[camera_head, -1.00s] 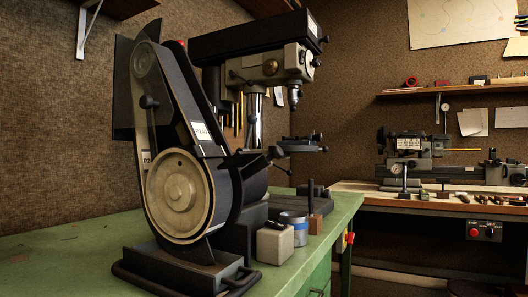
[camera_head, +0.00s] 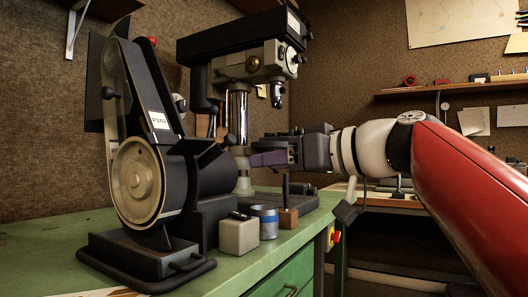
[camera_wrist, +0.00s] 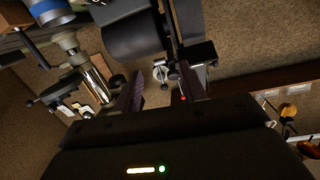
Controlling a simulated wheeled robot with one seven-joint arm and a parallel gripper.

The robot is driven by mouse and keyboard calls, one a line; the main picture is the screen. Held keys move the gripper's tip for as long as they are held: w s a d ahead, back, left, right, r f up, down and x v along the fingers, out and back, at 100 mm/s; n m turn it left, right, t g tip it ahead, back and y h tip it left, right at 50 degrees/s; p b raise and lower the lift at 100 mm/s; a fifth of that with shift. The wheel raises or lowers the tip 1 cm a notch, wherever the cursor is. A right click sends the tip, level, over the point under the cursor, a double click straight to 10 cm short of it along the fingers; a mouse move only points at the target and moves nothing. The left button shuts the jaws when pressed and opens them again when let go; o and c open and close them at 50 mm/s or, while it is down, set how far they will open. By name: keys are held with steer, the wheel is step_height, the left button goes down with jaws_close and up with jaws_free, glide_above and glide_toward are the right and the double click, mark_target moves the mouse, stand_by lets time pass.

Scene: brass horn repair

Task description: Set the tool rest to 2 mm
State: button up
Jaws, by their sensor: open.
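The belt grinder (camera_head: 137,180) stands on the green bench, its belt running over a large wheel at the front. Its dark tool rest (camera_head: 200,147) is at the right side of the wheel. The gap between rest and belt is too small to read. My gripper (camera_head: 254,158) reaches in from the right, just right of the rest, with jaws level. In the wrist view my gripper (camera_wrist: 161,71) is open, with a small metal clamp lever (camera_wrist: 160,73) showing between or beyond the fingertips. I cannot tell whether they touch it. The dark grinder body (camera_wrist: 135,38) is above.
A drill press (camera_head: 240,60) stands behind my gripper. A lathe bench is behind at right.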

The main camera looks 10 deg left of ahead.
mark_target(233, 139)
steer(key=w+a+r, duration=0.1)
steer(key=a, duration=0.1)
steer(key=a+r+n+y+p, duration=0.1)
steer(key=a, duration=0.1)
steer(key=w+a+r+n+p, duration=0.1)
steer(key=a+r, duration=0.1)
steer(key=a, duration=0.1)
steer(key=shift+w+a+g+y, duration=0.1)
steer(key=shift+w+g+y, duration=0.2)
steer(key=shift+g+y, duration=0.1)
jaws_close()
